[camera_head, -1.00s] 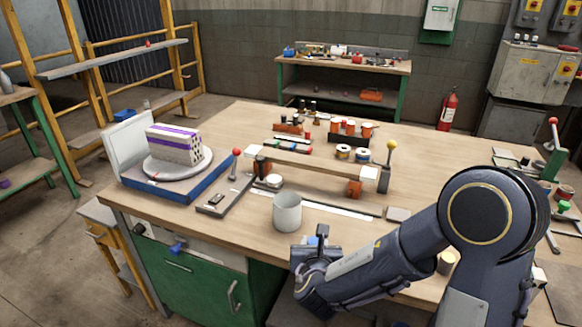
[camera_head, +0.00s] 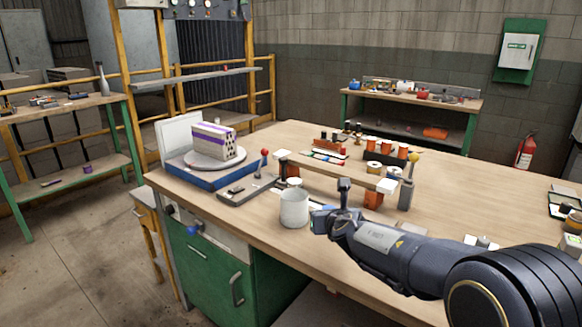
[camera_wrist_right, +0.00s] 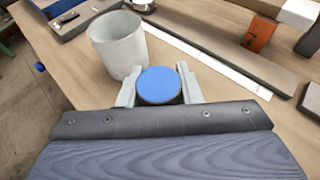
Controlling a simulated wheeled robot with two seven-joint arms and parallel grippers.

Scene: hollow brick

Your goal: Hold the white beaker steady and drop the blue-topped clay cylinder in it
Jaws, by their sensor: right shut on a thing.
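The white beaker (camera_head: 294,208) stands upright near the front edge of the workbench, open at the top. In the right wrist view the beaker (camera_wrist_right: 117,45) is just beyond my right gripper. My right gripper (camera_wrist_right: 160,82) is shut on the blue-topped clay cylinder (camera_wrist_right: 160,86), whose blue top faces the wrist camera. In the head view the right gripper (camera_head: 328,215) is just right of the beaker, and the cylinder is hard to make out there. I cannot tell whether the cylinder touches the beaker. My left gripper is not in view, and nothing grips the beaker.
A blue turntable base (camera_head: 204,180) bearing a hollow brick (camera_head: 213,141) stands left of the beaker. A grey plate with a red-knobbed lever (camera_head: 264,160) lies between them. A raised bar (camera_head: 335,174) and spools stand behind. The bench's front edge is close to the beaker.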

